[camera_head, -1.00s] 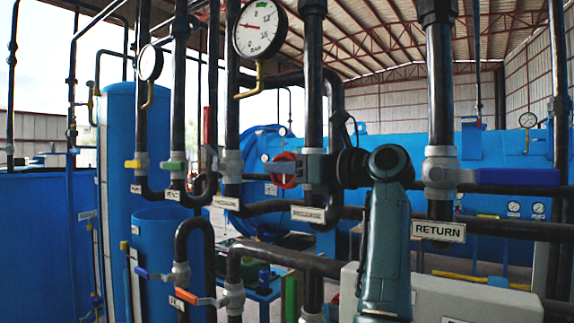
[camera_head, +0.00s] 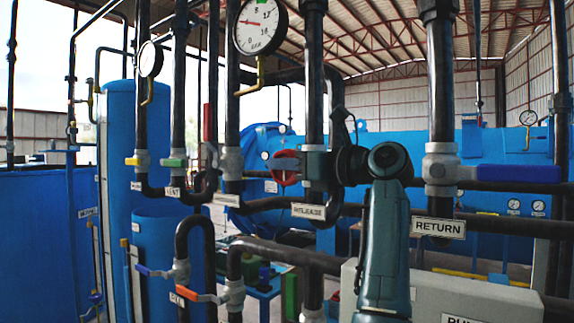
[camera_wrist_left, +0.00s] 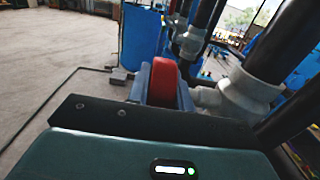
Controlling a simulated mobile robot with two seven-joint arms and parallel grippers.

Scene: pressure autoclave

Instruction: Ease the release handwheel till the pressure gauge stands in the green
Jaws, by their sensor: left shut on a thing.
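The red release handwheel (camera_head: 286,168) sits left of the dark vertical pipe, above the RELEASE label (camera_head: 309,211). My left gripper (camera_head: 300,166) is shut on it, reaching in from the right across the pipe. In the left wrist view the red wheel (camera_wrist_left: 163,82) stands between the grey fingers. The pressure gauge (camera_head: 261,25) hangs at the top, up and left of the wheel. Its red needle points left, and the green mark is at the top of the dial, so the needle lies outside the green. My right gripper is not in view.
Dark vertical pipes stand close on both sides. A blue lever (camera_head: 518,174) juts out right of the RETURN pipe. An orange lever (camera_head: 196,294) and a green-handled valve (camera_head: 173,163) are at left. A pale box (camera_head: 440,290) is low at right.

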